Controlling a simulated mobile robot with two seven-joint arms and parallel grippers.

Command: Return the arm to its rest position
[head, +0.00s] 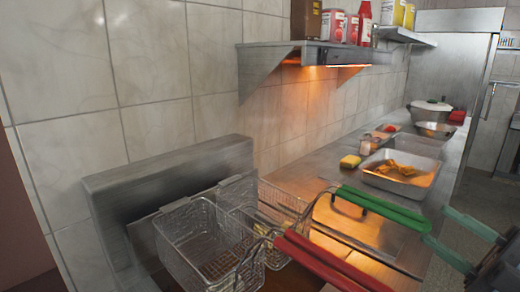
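My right gripper (436,224) comes in at the lower right edge, with dark parts and greenish fingers. Its two fingers are spread, with nothing visible gripped between them. The fingertips are close to the end of the green handle (385,207) of a fryer basket; I cannot tell whether they touch it. The front wire basket (205,245) has a red handle (325,262). The second wire basket (270,215) is just behind it, partly hidden. My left gripper is not in view.
A metal tray with golden food (400,172) and a yellow sponge (350,161) are on the steel counter. A pot (431,112) stands farther back. A wall shelf (300,52) with warm lamps holds bottles and cans. The floor at right is partly visible.

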